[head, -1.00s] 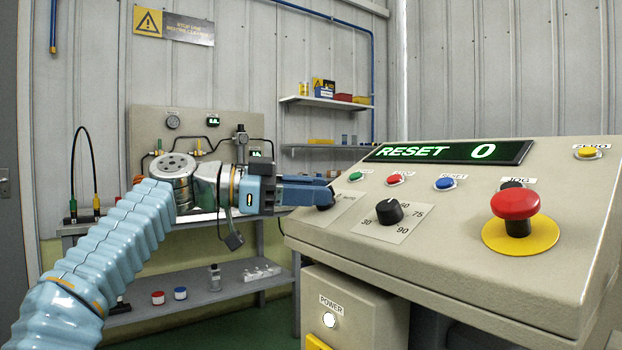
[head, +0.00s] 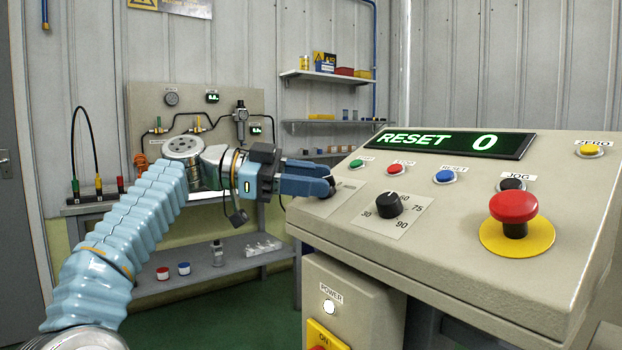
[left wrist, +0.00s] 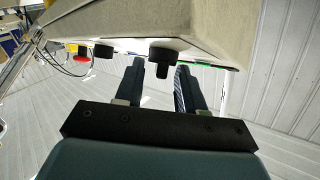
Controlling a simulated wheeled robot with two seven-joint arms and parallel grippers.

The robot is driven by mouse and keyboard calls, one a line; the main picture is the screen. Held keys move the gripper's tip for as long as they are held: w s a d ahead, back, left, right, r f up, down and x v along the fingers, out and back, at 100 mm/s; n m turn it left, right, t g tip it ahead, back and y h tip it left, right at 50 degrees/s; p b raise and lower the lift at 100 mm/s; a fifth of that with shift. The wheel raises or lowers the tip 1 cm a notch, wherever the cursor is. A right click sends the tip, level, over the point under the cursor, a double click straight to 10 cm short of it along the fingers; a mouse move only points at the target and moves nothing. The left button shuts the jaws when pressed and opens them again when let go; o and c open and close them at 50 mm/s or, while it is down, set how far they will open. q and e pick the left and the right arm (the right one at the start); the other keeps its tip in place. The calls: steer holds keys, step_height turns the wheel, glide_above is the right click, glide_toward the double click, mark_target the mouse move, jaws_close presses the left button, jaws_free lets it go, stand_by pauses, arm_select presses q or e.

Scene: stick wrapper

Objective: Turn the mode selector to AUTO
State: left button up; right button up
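The mode selector is a small black knob (head: 327,189) at the left end of the sloped console panel (head: 450,255), mostly hidden behind my fingers. Its label is partly covered and I cannot read its setting. My left gripper (head: 332,179) reaches it from the left. In the left wrist view a black knob (left wrist: 160,58), which appears to be the selector, stands between the tips of my left gripper (left wrist: 161,68). The fingers are apart, with a gap visible beside the knob; I see no clear contact. My right gripper is not in view.
A numbered black dial (head: 389,205) sits just right of the selector. Beyond it is a red emergency button (head: 514,208) on a yellow disc. Coloured buttons line the panel under the green display (head: 450,143). A workbench (head: 240,263) stands behind my left arm.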

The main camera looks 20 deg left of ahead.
arm_select(q)
steer(key=shift+o, duration=1.3)
steer(key=shift+a, duration=0.1)
steer(key=p+v, duration=0.3)
steer(key=v, duration=1)
steer(key=shift+a, duration=0.25)
steer(key=shift+r, duration=0.1)
